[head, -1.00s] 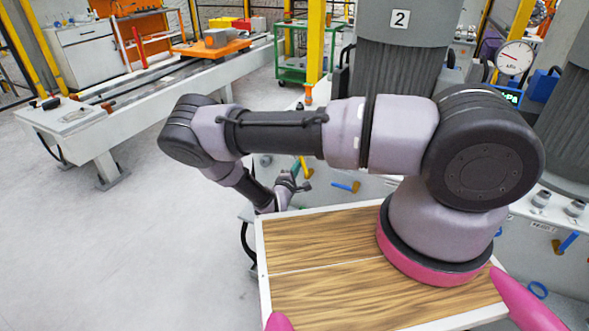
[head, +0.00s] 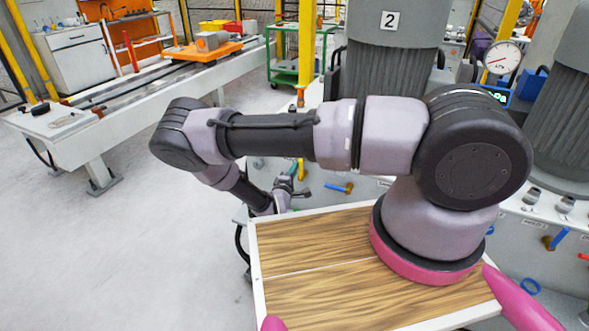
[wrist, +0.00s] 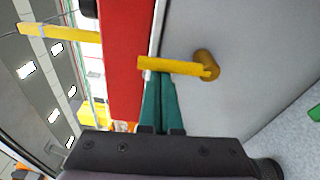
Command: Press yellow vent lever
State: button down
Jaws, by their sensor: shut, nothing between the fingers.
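The yellow vent lever (wrist: 168,66) shows in the wrist view as a flat yellow bar. It runs left from a round brass pivot (wrist: 207,66) on a grey panel. My gripper (wrist: 158,80) has its two green fingers together, with nothing visible between them. The fingertips point at the lever's bar near its free end and overlap it in the picture; I cannot tell whether they touch. In the head view my gripper (head: 292,178) is small, beyond my tray, close to the grey housing. A small yellow piece (head: 302,170) there is probably the lever, partly hidden.
A blue-handled valve (head: 338,188) is just right of my gripper on the same housing. Another blue handle (head: 559,238) is farther right. A grey column marked 2 (head: 395,80) and a dial gauge (head: 502,58) stand behind. Open floor (head: 170,250) lies left.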

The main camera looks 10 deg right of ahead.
jog(key=v, duration=1)
jog(key=shift+s+a, duration=0.2)
jog(key=shift+s, duration=0.15)
jog(key=s+d+r+m+g, duration=0.1)
jog(key=d+r+m+g, duration=0.3)
jog(key=r, duration=0.5)
jog(key=s+d+r+m+g, duration=0.25)
jog(key=r+m+g, duration=0.35)
jog(key=r, duration=0.4)
jog(key=d+r+m+g, duration=0.35)
jog(key=r+g, duration=0.25)
jog(key=r, duration=0.3)
jog(key=s+d+r+m+t+y, duration=0.1)
jog(key=s+r+y, duration=0.4)
jog(key=r, duration=0.8)
jog(key=s+d+r+m+t+y, duration=0.1)
jog(key=s+r+m+t+y, duration=0.2)
jog(key=s+r, duration=0.6)
jog(key=shift+s+r+t+y, duration=0.25)
jog(key=shift+r+t+y, duration=0.95)
jog(key=shift+r+t, duration=0.75)
